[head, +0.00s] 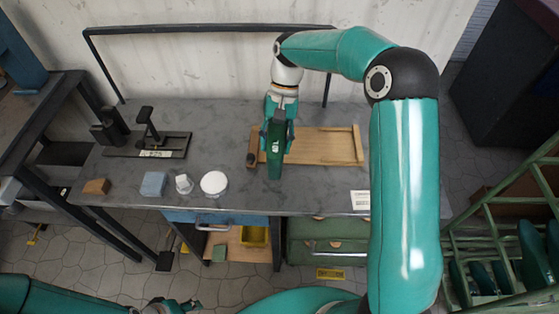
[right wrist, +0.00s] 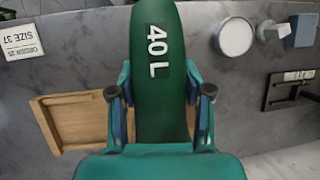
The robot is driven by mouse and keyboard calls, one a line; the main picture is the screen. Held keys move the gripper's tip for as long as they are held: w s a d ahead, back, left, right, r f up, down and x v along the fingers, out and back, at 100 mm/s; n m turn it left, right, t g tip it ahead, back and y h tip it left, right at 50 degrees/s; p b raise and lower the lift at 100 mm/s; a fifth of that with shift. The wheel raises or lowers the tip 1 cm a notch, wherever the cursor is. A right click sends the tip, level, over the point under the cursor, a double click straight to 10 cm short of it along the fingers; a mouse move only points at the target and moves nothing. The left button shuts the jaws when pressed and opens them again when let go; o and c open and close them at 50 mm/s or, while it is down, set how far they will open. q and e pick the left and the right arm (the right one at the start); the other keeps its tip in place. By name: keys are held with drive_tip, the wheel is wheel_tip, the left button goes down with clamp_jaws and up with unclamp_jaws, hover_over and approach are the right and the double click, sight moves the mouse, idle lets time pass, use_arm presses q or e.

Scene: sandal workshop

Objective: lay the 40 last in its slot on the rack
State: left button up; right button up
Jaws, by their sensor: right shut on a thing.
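The dark green last (head: 275,170) is in my right gripper (head: 277,125), above the workbench at the left part of a wooden tray. In the right wrist view the last (right wrist: 158,70) reads "40 L" and lies lengthwise between the two fingers, which are closed on its sides. The green-framed rack (head: 482,214) stands at the right edge of the head view, with several dark green lasts in it. Much of the rack is out of frame, and I cannot read any slot labels. My left gripper (head: 168,304) shows only partly at the bottom edge, its jaws unclear.
The wooden tray (head: 335,147) lies on the grey bench (head: 225,135). A white round pot (head: 214,182), a blue block (head: 154,184) and a black press (head: 150,130) stand to the left. My right arm covers the bench's right end.

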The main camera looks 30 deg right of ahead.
wheel_tip(320, 180, down, 9)
drive_tip(key=shift+f+p, duration=0.2)
drive_tip(key=shift+p, duration=0.1)
drive_tip(key=shift+f, duration=0.1)
drive_tip(key=o, duration=1.4)
